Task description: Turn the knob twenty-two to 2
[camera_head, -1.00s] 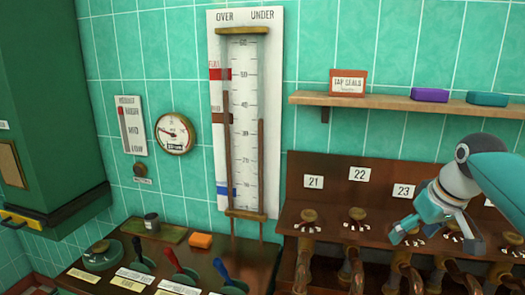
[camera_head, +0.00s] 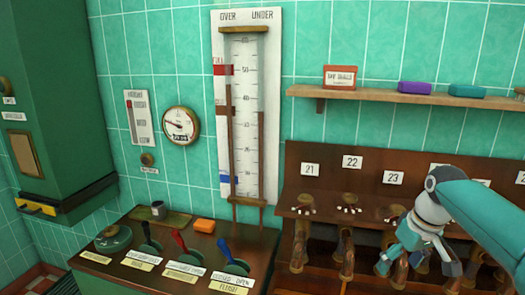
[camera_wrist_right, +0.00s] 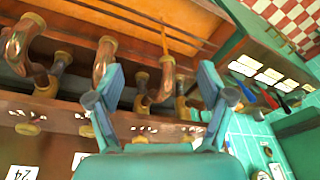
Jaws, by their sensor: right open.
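Knob twenty-two (camera_head: 349,199) is a round brass knob on the brown wooden rack, below the white "22" card (camera_head: 352,162). Small white marks sit below the knob; I cannot read its setting. My right gripper (camera_head: 416,266) is open and empty, to the right of and lower than this knob, near the copper taps under knob twenty-three (camera_head: 390,213). It does not appear to touch knob twenty-two. In the right wrist view, the open fingers (camera_wrist_right: 160,82) frame the taps and a brass knob (camera_wrist_right: 143,139), probably twenty-two. My left gripper is not in view.
Copper taps (camera_head: 346,255) hang below the rack's knobs. A shelf (camera_head: 450,98) with a sign and coloured blocks is above. A tall scale (camera_head: 246,110) stands left of the rack. A bench (camera_head: 115,240) with coloured levers is at lower left.

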